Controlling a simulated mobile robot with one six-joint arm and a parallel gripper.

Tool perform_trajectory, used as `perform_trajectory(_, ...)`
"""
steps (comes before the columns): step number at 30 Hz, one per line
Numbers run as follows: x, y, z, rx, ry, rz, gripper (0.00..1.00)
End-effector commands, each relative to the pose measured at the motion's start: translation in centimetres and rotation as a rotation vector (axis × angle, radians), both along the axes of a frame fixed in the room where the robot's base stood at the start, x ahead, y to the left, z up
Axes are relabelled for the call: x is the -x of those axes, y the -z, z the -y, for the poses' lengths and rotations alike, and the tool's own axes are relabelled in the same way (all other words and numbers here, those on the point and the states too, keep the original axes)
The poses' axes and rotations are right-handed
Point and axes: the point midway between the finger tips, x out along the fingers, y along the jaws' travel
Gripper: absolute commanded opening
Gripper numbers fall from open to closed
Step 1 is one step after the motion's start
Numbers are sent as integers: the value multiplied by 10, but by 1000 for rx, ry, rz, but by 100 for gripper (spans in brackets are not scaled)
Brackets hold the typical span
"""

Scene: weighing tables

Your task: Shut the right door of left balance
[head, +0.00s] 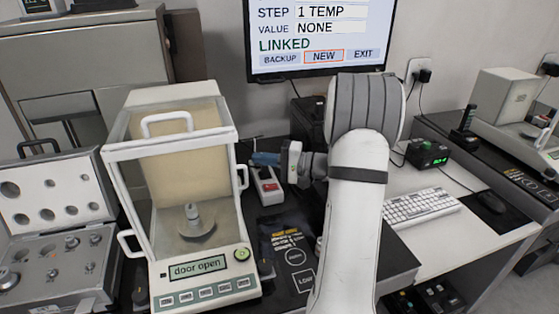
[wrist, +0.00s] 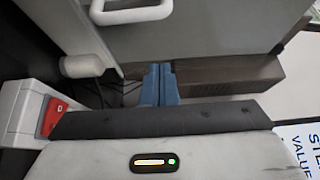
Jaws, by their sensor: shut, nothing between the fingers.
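The right door's white handle (head: 242,178) sticks out from the case's right side; how far the door stands open is hard to tell. My gripper (head: 262,158) has blue fingers, shut and empty, just right of and behind that handle, apart from it. In the wrist view my fingers (wrist: 158,85) lie beside a grey panel (wrist: 220,25) with a white handle (wrist: 130,12).
A white device with a red part (head: 268,190) stands close below my gripper. An open weight case (head: 50,225) is at the left. A monitor (head: 320,38) hangs behind. A keyboard (head: 420,207) lies on the right table, with another balance (head: 505,100) further right.

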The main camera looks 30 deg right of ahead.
Motion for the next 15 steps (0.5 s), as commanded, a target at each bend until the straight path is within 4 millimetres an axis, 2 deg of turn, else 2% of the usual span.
perform_trajectory(3,-16,-1,-19,-1,-3,-1,0)
perform_trajectory(4,-17,-1,-22,-1,0,-1,0)
perform_trajectory(6,-2,-1,-24,-1,4,-1,0)
perform_trajectory(9,10,-1,-28,-1,4,-1,0)
perform_trajectory(15,20,0,-32,0,3,-1,0)
